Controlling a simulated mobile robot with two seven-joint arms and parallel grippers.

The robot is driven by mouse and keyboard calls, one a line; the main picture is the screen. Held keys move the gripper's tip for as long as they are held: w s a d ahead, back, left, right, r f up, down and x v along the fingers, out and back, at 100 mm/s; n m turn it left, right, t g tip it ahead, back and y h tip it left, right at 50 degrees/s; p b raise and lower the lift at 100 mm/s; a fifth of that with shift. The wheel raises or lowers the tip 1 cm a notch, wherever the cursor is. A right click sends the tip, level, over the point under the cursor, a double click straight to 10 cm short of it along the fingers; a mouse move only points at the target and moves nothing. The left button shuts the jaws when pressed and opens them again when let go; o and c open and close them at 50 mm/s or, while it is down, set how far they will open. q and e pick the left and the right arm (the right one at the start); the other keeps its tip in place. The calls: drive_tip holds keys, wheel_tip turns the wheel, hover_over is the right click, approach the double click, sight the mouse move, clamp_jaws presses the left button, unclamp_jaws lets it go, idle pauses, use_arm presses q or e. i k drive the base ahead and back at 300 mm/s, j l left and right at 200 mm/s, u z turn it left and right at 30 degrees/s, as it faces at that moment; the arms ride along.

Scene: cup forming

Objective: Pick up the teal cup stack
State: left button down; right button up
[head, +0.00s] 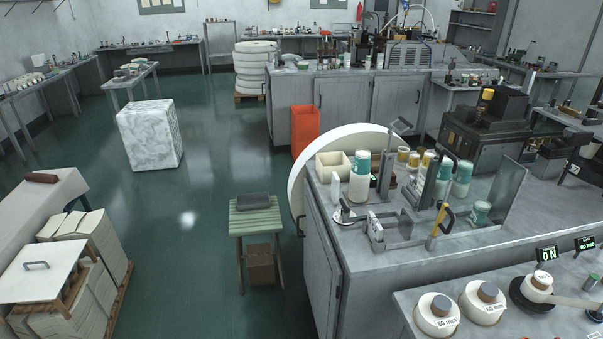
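Several teal-and-white cup stacks stand on the grey workbench at right. One upright stack (360,176) is at the bench's left side, beside a cream open box. Another stack (462,179) stands further right, near a clear panel. A third (443,172) is partly hidden behind a dark upright part of the bench fixture. A shorter teal-and-white piece (480,214) sits low behind the clear panel. I cannot tell which one the task names. Neither of my grippers is in view.
A green stool (255,220) and wrapped block (150,135) stand on open floor at left.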

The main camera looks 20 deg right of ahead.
sight(361, 175)
drive_tip(key=i+j+u, duration=0.2)
drive_tip(key=i, duration=0.2)
drive_tip(key=i+j+u, duration=0.2)
drive_tip(key=i, duration=0.25)
drive_tip(key=i+j+u, duration=0.2)
drive_tip(key=i, duration=0.2)
drive_tip(key=i+z, duration=0.7)
drive_tip(key=z, duration=0.2)
drive_tip(key=i+j+z, duration=0.15)
drive_tip(key=i+z, duration=0.3)
drive_tip(key=k, duration=0.1)
